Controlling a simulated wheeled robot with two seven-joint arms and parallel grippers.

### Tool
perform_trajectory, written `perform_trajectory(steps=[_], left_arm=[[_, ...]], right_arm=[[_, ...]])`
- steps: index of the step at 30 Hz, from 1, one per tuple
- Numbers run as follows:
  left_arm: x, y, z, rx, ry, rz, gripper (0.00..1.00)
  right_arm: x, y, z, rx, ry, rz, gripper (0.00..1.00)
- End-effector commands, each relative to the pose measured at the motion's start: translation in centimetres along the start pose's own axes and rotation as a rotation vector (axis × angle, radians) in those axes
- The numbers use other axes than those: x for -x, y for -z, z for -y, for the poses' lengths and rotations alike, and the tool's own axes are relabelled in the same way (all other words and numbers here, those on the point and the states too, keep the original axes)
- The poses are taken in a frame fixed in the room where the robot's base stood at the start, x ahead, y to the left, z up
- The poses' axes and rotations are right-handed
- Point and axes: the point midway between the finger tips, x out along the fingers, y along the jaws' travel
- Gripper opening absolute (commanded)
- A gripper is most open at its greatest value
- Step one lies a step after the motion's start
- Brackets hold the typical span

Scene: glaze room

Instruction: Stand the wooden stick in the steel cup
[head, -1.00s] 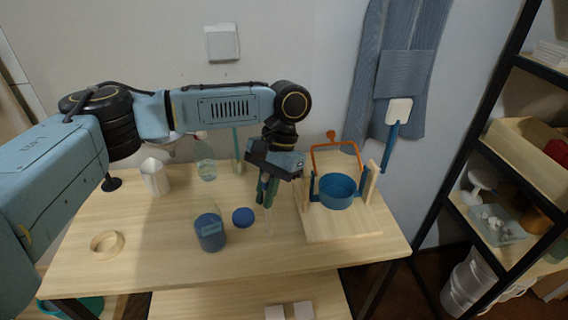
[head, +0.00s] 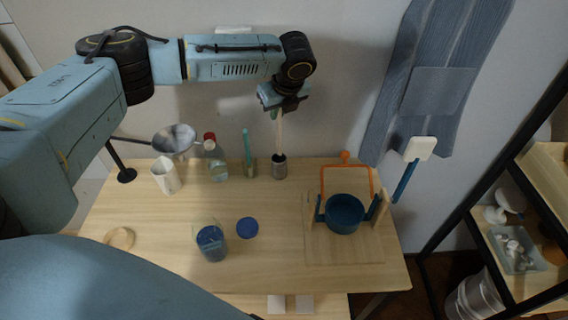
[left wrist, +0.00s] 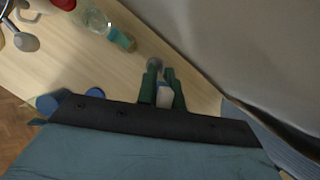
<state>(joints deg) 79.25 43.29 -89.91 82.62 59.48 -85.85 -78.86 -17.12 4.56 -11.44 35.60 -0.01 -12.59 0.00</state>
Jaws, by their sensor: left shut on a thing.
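The wooden stick (head: 280,132) hangs roughly upright below my left gripper (head: 278,107), which is shut on its upper part. The steel cup (head: 279,168) stands upright at the back of the table, directly below the stick in the head view. The stick's lower end shows at the cup's mouth; I cannot tell how far inside it is. In the left wrist view, the pale stick (left wrist: 165,97) is between the green fingers, and the cup (left wrist: 154,64) is partly visible just past the fingertips. My right gripper is not in view.
Left of the cup stand a small holder with a green stick (head: 247,150), a clear bottle with a red cap (head: 216,165) and a white cup (head: 166,178). A blue-filled jar (head: 210,243) and blue disc (head: 247,228) are in front. A wooden stand with a blue pot (head: 344,214) is right.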

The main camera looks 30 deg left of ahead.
Motion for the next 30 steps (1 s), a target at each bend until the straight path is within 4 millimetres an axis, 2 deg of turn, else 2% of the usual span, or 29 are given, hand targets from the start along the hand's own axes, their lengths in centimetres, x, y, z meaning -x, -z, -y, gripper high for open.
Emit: perform_trajectory(steps=[5,15,20,27,30], left_arm=[[-0.2,-0.6,0.0,-0.070,0.028,-0.002,0.00],[-5.2,1.6,0.0,-0.078,0.030,-0.001,0.00],[-6.2,2.1,0.0,-0.077,0.031,-0.002,0.00],[-9.0,3.3,0.0,-0.076,0.029,-0.002,0.00],[-9.1,3.3,0.0,-0.075,0.032,-0.002,0.00]], right_arm=[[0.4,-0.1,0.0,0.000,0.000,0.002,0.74],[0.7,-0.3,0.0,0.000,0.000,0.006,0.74],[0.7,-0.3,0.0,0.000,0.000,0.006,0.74],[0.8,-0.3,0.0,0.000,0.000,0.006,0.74],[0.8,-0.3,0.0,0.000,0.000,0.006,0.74]])
